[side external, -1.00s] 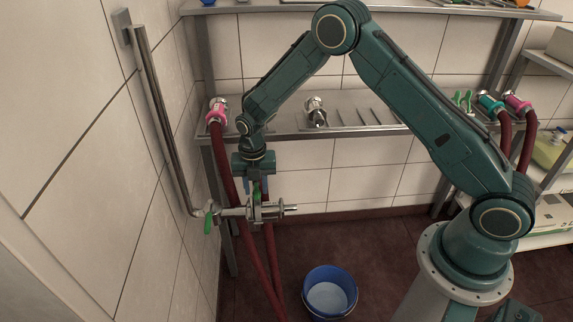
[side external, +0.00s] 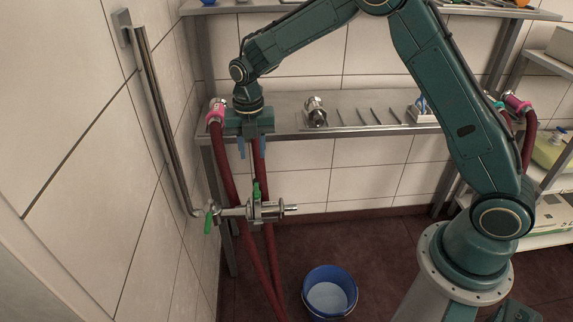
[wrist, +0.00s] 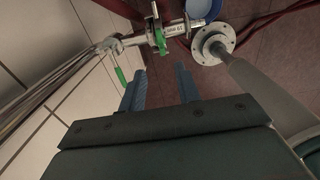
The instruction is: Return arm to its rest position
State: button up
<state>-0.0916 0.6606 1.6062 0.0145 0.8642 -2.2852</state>
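My gripper (side external: 250,148) hangs pointing down in front of the shelf, above the pipe valve assembly (side external: 262,210). Its two blue fingers are spread apart with nothing between them, as the wrist view (wrist: 160,88) also shows. The metal valve has an upright green handle (side external: 256,189) in its middle and another green handle (side external: 208,222) at its left end, by the wall pipe. In the wrist view the valve (wrist: 172,28) lies beyond the fingertips, apart from them.
A steel shelf (side external: 365,97) runs behind my arm, with a metal fitting (side external: 315,111) on it. Dark red hoses (side external: 223,165) hang at the left, behind the gripper. A blue bucket (side external: 330,293) with pale contents stands on the floor. A metal pipe (side external: 165,120) runs down the left wall.

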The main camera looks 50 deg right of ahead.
jog(key=shift+r, duration=0.5)
jog(key=s+d+r+m+t, duration=0.2)
jog(key=s+d+r+m, duration=0.1)
jog(key=s+r+m, duration=1.05)
jog(key=s+r+m+t, duration=0.1)
jog(key=s+r+m, duration=0.1)
jog(key=s+m, duration=0.5)
jog(key=s+d+r+m+t, duration=0.1)
jog(key=s+m, duration=0.5)
jog(key=s, duration=0.6)
jog(key=shift+s+d+r+m+t, duration=0.2)
jog(key=shift+r+m+t, duration=0.15)
jog(key=shift+r+t, duration=0.4)
